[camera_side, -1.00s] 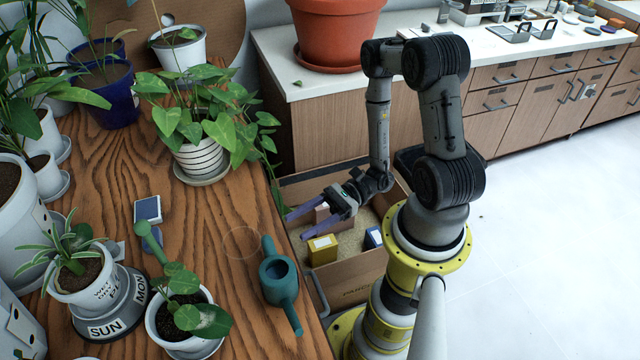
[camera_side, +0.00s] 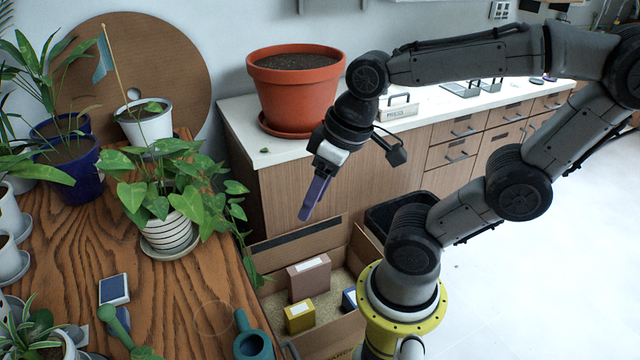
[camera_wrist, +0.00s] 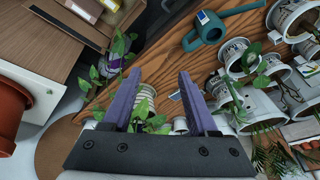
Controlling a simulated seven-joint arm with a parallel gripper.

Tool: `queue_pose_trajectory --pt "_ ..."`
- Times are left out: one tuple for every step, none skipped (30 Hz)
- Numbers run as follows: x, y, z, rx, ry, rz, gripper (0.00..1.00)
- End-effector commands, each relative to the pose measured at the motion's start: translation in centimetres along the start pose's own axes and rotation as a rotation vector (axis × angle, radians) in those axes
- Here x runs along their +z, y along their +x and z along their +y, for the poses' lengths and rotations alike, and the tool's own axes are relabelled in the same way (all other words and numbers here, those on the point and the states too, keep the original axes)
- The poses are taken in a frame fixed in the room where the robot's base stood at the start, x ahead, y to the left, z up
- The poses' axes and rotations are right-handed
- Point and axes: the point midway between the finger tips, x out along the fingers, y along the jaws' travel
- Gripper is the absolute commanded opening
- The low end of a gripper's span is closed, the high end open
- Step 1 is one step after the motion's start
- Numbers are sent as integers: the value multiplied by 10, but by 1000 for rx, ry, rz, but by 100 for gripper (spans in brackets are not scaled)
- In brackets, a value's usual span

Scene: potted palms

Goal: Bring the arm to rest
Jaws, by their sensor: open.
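My gripper (camera_side: 312,200) hangs in the air in the side view, above the cardboard box (camera_side: 362,249) and in front of the counter's wooden side. Its purple fingers point down. In the wrist view my gripper (camera_wrist: 162,90) has its two fingers apart with nothing held between them. The plants and the table lie beyond the fingers there. From the side, the fingers overlap one another.
The box holds a pinkish box (camera_side: 309,278), a yellow box (camera_side: 299,316) and a blue one (camera_side: 349,299). A terracotta pot (camera_side: 295,90) stands on the counter (camera_side: 240,125). Potted plants and a green watering can (camera_side: 252,342) crowd the wooden table (camera_side: 200,290).

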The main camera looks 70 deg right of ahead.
Motion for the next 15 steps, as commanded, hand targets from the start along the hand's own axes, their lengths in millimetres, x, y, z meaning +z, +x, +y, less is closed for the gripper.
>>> queue_pose_trajectory --pt "0 -9 1 15 -37 61 59" --pt "0 -12 2 23 -52 86 59" --pt "0 -16 3 32 -68 115 59" --pt "-1 -18 3 36 -76 131 59" --pt "-1 -20 4 40 -82 144 59" --pt "-1 -21 4 44 -88 153 59" --pt "-1 -22 5 46 -90 156 59" --pt "-1 -22 5 46 -91 158 59" --pt "-1 -22 5 47 -91 158 59" --pt "-1 -22 5 47 -90 157 59" --pt "-1 -22 5 47 -90 156 59" --pt "-1 -22 5 46 -89 156 59" --pt "-1 -22 5 46 -89 156 59" --pt "-1 -22 5 46 -89 155 59" --pt "-1 -22 5 46 -89 155 59"
